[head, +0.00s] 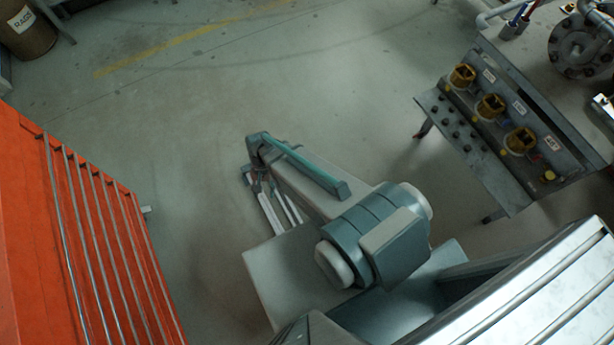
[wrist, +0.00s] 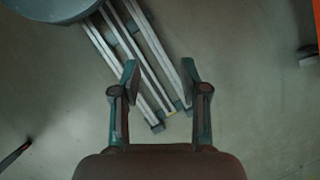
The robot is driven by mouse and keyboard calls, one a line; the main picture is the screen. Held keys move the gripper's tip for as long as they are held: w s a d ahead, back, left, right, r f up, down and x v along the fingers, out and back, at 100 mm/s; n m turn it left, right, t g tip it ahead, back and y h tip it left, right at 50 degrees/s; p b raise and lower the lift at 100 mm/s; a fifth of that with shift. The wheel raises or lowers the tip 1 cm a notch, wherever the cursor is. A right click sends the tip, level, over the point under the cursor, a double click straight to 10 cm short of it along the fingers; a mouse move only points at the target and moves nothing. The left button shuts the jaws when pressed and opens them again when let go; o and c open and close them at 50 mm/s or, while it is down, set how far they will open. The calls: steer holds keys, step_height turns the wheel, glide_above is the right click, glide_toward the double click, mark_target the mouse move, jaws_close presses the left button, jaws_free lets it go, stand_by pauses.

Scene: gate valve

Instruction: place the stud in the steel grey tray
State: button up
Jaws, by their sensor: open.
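My gripper (wrist: 160,70) is open and empty in the wrist view, pointing down over the floor with its two fingers apart. In the head view my arm is over bare floor, left of the grey steel bench, and its fingers cannot be made out. I cannot pick out the stud for sure in either view. Several small dark round pieces (head: 455,122) sit on the front strip of the bench, too small to identify. I cannot tell any steel grey tray for certain.
The grey bench (head: 508,195) at right holds several yellow-brown cups (head: 491,107). A flanged valve (head: 580,45) stands at top right. An orange ribbed unit (head: 30,215) fills the left. A rags bin (head: 25,30) is at top left. The floor (head: 200,110) between is clear.

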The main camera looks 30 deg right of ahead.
steer(key=s+d+n+g, duration=0.1)
steer(key=s+d, duration=0.2)
steer(key=s, duration=0.3)
steer(key=s+d+n+g+h, duration=0.1)
steer(key=s+d+n, duration=0.1)
steer(key=s+d, duration=0.2)
steer(key=s+d+n+g+h, duration=0.1)
steer(key=s+d+n, duration=0.1)
steer(key=s, duration=0.7)
steer(key=shift+s+d+f, duration=0.2)
steer(key=shift+s+d, duration=0.2)
steer(key=shift+d, duration=0.5)
